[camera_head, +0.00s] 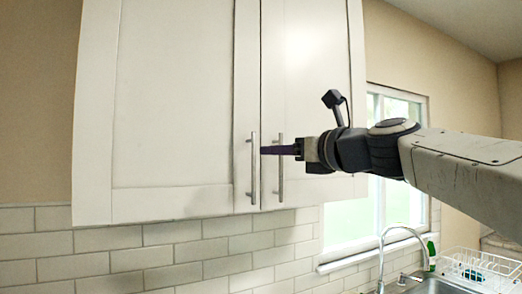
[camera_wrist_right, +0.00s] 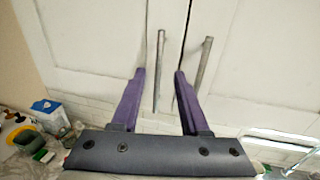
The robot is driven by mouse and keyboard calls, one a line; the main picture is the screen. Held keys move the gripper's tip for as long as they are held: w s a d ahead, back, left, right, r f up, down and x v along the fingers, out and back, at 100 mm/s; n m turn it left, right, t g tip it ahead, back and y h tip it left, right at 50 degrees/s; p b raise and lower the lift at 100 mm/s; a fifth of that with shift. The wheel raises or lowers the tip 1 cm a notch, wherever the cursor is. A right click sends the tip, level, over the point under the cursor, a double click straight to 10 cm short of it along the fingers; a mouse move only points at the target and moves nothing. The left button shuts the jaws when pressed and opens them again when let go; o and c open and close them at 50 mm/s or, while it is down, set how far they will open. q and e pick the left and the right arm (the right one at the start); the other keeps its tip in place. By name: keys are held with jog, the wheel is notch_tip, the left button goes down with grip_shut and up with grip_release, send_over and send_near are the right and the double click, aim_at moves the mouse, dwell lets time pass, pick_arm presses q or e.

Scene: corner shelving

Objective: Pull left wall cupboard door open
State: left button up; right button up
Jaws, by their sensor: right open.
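The white wall cupboard has a left door (camera_head: 172,95) and a right door (camera_head: 305,80), both looking shut. The left door's upright bar handle (camera_head: 253,185) is near its right edge; it also shows in the wrist view (camera_wrist_right: 158,65). My right gripper (camera_head: 264,150) reaches in from the right at handle height, in front of the doors. In the wrist view its purple fingers (camera_wrist_right: 160,74) are open, and the left door's handle appears between the fingertips. I cannot tell whether they touch it. My left gripper is out of view.
The right door's handle (camera_head: 280,175) is close by, just right of the right finger in the wrist view (camera_wrist_right: 201,60). Below are a tiled wall (camera_head: 120,258), a tap (camera_head: 382,250) and a dish rack (camera_head: 475,268). A window (camera_head: 350,225) is at the right.

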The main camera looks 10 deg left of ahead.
aim_at(255, 152)
jog(key=p+x, duration=0.2)
jog(key=x, duration=0.5)
jog(key=shift+w+a+p, duration=0.15)
jog(key=shift+a+p, duration=0.1)
jog(key=shift+p, duration=0.15)
jog(key=shift+w+a, duration=0.4)
jog(key=shift+a, duration=0.1)
grip_shut()
dwell(0.5)
